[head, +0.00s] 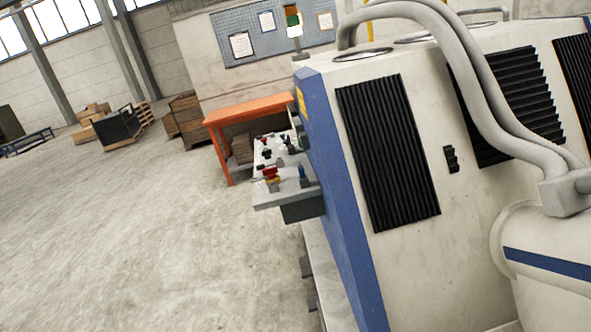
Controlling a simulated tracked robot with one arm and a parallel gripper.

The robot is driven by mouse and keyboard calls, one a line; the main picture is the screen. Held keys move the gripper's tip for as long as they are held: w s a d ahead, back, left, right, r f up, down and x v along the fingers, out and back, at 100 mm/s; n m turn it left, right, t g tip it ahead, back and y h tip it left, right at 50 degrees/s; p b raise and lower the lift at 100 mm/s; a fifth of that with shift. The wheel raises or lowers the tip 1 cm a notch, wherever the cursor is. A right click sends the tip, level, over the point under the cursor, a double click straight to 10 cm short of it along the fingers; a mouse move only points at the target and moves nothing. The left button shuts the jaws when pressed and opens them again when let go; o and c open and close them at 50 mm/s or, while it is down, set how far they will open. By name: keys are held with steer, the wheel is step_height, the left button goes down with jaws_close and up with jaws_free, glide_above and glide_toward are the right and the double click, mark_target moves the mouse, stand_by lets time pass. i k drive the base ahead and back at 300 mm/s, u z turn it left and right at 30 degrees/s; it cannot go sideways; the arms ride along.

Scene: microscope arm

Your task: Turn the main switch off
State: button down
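A control panel (262,196) juts out from the left side of a large white and blue machine (425,110). It carries several small controls. A red and yellow control (270,173) sits near its front edge, and a smaller red one lies farther back. They are too small to tell which is the main switch or how it is set. My gripper is not in view.
The concrete floor (120,240) left of the machine is clear. An orange table (247,111) stands behind the panel. Thick grey hoses (487,80) arch over the machine at right. Crates and pallets (185,113) stand far back left.

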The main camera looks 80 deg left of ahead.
mark_target(270, 172)
steer(key=z, duration=0.2)
steer(key=i, duration=0.8)
steer(key=u, duration=3)
